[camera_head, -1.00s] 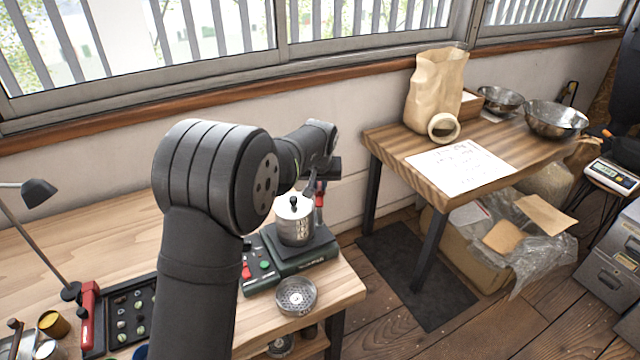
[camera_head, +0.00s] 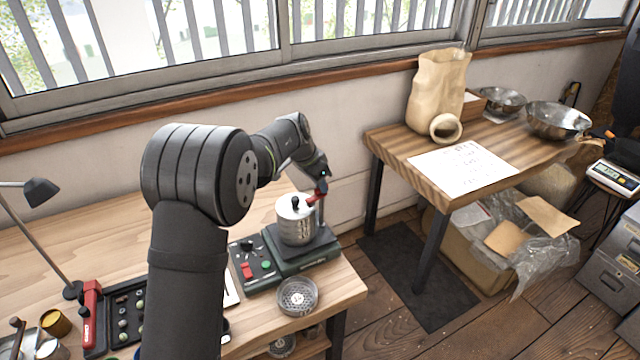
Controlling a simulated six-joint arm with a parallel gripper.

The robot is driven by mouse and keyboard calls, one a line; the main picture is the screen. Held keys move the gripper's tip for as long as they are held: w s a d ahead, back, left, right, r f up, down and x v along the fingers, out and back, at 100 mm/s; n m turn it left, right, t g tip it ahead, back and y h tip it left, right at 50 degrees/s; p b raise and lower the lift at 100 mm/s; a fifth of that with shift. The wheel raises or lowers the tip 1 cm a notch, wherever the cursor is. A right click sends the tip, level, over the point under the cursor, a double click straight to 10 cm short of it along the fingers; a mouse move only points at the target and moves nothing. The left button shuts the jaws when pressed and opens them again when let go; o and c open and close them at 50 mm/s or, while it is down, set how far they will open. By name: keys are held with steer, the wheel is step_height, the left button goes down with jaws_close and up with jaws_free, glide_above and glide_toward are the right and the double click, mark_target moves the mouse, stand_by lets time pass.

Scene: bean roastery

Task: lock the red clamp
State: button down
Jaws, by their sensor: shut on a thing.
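The red clamp (camera_head: 312,200) is a small lever at the right side of a lidded metal pot (camera_head: 297,226). It slants from near the pot's rim up to my gripper. My gripper (camera_head: 321,187) is at the upper right of the pot, shut on the red clamp's outer end. The fingertips are small and dark here, so the exact grasp is hard to see. The pot stands upright on a green machine (camera_head: 285,258) with its lid on. Whether the clamp is latched cannot be told.
A perforated metal dish (camera_head: 297,296) sits at the bench's front right edge. A black tray (camera_head: 128,312) with small round pieces and a red-handled tool (camera_head: 90,315) lie at left. A lamp (camera_head: 40,191) stands behind them. A second table (camera_head: 400,145) is at right, across a floor gap.

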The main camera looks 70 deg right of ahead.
steer(key=shift+m+g+y, duration=0.3)
steer(key=shift+m, duration=0.7)
steer(key=c, duration=1.4)
jaws_free()
steer(key=shift+c, duration=0.2)
steer(key=v, duration=1.7)
steer(key=shift+r, duration=0.2)
steer(key=shift+w, duration=0.1)
steer(key=x, duration=1.7)
steer(key=shift+f, duration=0.2)
